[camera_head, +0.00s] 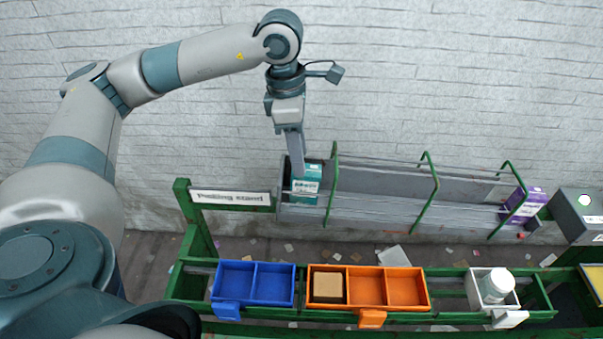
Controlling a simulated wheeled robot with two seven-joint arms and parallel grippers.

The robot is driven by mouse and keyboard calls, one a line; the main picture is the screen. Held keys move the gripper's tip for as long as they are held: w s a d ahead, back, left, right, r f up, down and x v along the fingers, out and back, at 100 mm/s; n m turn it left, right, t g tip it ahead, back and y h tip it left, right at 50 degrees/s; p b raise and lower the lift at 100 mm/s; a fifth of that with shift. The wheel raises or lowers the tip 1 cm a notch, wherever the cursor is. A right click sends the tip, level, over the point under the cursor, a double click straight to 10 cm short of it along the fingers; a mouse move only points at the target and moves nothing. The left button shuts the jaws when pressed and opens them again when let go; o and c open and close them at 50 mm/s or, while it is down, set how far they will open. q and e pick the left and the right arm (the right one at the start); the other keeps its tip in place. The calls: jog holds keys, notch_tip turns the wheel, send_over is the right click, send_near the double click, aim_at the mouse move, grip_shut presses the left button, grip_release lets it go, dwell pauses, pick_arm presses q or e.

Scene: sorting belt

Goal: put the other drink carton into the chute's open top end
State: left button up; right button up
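A teal and white drink carton (308,184) stands upright at the left end of the grey chute (385,197), between its side walls. My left gripper (297,170) points straight down at this carton, and its finger reaches the carton's upper left part. Only one finger shows clearly, so I cannot tell whether it grips the carton. A purple and white carton (524,203) rests tilted at the chute's right end. My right gripper is not in view.
Green hoops (430,185) arch over the chute. A "Packing stand" sign (230,198) is left of it. In front, a green rack (450,317) holds a blue bin (253,265), an orange bin (366,272) with a brown box (328,287), and a white bin with a white bottle (497,286).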

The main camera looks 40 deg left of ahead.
pick_arm(q)
jog(key=shift+s+a+r+b, duration=0.15)
jog(key=shift+r+b, duration=0.2)
jog(key=shift+r, duration=0.95)
jog(key=shift+a+r+b, duration=0.1)
jog(key=shift+r+b, duration=0.2)
jog(key=shift+r, duration=0.95)
